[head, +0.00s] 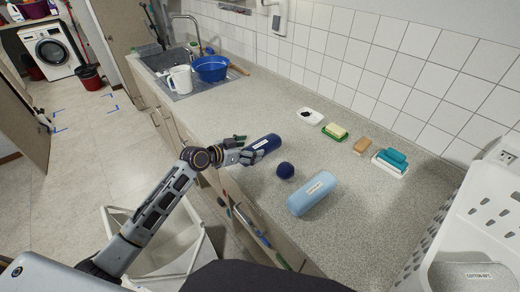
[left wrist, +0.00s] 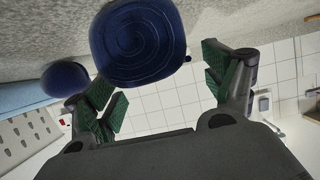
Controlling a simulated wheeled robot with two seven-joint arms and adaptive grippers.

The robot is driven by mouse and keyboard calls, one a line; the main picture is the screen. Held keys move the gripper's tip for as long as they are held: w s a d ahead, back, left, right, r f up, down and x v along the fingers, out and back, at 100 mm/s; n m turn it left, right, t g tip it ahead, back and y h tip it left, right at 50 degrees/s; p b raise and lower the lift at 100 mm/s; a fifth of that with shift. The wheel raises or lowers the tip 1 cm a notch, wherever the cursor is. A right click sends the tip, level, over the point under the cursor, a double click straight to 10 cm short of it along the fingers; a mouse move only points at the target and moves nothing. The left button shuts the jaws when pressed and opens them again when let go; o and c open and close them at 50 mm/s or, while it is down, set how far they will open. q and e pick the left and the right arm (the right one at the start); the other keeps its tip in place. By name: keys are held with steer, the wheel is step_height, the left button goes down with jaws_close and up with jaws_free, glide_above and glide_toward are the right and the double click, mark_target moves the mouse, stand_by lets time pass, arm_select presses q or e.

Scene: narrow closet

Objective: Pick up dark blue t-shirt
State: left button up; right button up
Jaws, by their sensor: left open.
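The dark blue t-shirt (head: 264,143) is rolled into a cylinder with a white label and lies on the grey counter. In the left wrist view its round, spiral-rolled end (left wrist: 138,42) faces me. My left gripper (head: 243,147) is at the near-left end of the roll, with its green-padded fingers spread apart. In the left wrist view the fingers (left wrist: 160,85) are on either side of the roll's end, and I see no clear grip on it. My right gripper does not show.
A dark blue ball (head: 285,170) and a light blue roll (head: 312,193) lie close by on the counter (head: 255,205). Soap dishes line the tiled wall. A sink (head: 160,62) with a blue bowl (head: 211,68) is at the back. A white basket (head: 455,215) stands right.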

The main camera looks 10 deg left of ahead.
mark_target(253, 148)
arm_select(q)
steer(key=shift+w+d+f, duration=0.1)
steer(key=shift+w+d, duration=0.15)
steer(key=shift+d, duration=0.1)
steer(key=shift+w+d+f, duration=0.3)
steer(key=shift+w+d, duration=0.1)
steer(key=shift+w, duration=0.15)
steer(key=shift+w+d+f, duration=0.25)
steer(key=shift+w, duration=0.1)
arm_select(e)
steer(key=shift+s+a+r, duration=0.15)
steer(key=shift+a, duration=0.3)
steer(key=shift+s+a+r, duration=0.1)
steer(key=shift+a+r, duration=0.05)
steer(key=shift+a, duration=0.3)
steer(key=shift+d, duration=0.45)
arm_select(q)
steer(key=c, duration=1.2)
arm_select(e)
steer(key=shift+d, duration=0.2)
